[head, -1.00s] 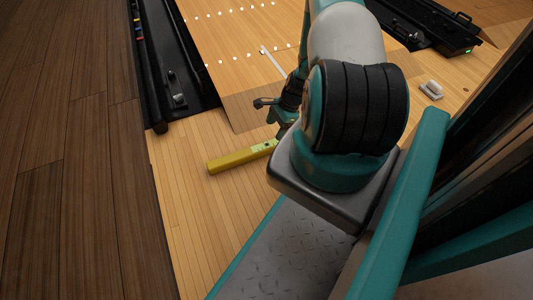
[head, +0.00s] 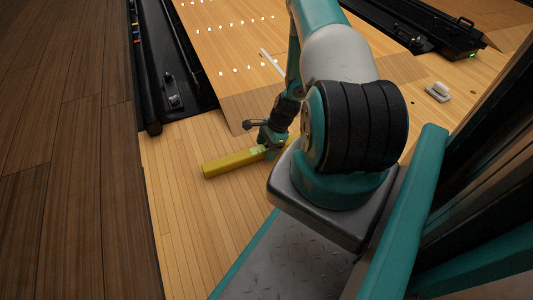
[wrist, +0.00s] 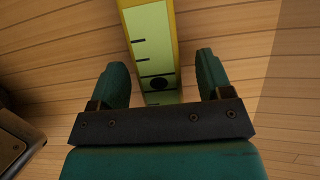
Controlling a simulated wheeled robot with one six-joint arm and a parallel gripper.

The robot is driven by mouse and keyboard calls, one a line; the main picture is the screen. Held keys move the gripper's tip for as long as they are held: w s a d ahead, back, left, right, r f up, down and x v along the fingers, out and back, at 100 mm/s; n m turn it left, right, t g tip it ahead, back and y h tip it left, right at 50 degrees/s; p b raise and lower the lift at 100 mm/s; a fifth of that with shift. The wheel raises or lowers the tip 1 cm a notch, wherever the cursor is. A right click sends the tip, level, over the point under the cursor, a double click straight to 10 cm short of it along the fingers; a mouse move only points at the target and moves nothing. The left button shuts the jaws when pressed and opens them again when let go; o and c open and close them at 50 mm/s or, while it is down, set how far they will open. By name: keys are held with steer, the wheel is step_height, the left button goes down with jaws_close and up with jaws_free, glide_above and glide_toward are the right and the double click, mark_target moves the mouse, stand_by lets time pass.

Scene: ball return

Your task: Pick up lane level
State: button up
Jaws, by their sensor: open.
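The lane level is a long yellow bar (head: 228,163) lying on the pale wood floor in the head view. Part of it is hidden behind my gripper and arm. In the wrist view the level (wrist: 150,45) shows a pale green face with black marks and a dark round spot, running up between the fingers. My gripper (wrist: 161,75) is open, with one teal finger on each side of the level. In the head view my gripper (head: 270,142) is at the level, low over the floor. I cannot tell whether the fingers touch it.
A black gutter (head: 175,70) runs along the left of the lane (head: 235,50). A second dark gutter (head: 410,25) is at the upper right. A small grey-white object (head: 438,91) lies on the floor at right. The floor left of the level is clear.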

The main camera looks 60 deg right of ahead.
mark_target(266, 146)
steer(key=c, duration=0.9)
steer(key=shift+c, duration=0.2)
steer(key=shift+r, duration=0.1)
step_height(266, 146, up, 20)
steer(key=p, duration=1.2)
steer(key=w+a+r+n+g+h+p, duration=0.25)
steer(key=w+a+r+n+p, duration=0.3)
steer(key=a+r+n, duration=0.6)
steer(key=w+a+r+n+g+h+p, duration=0.1)
steer(key=w+a+r+n+g+p, duration=0.4)
steer(key=a+r+n, duration=0.7)
steer(key=s+d+r+p, duration=0.1)
steer(key=r+p, duration=1.5)
steer(key=p, duration=0.3)
steer(key=s+d+r+p, duration=0.1)
steer(key=d+r+p, duration=0.1)
steer(key=r+p, duration=1.4)
steer(key=p, duration=0.3)
steer(key=shift+s+r+n, duration=0.2)
steer(key=shift+r+n, duration=0.15)
steer(key=shift+r, duration=0.05)
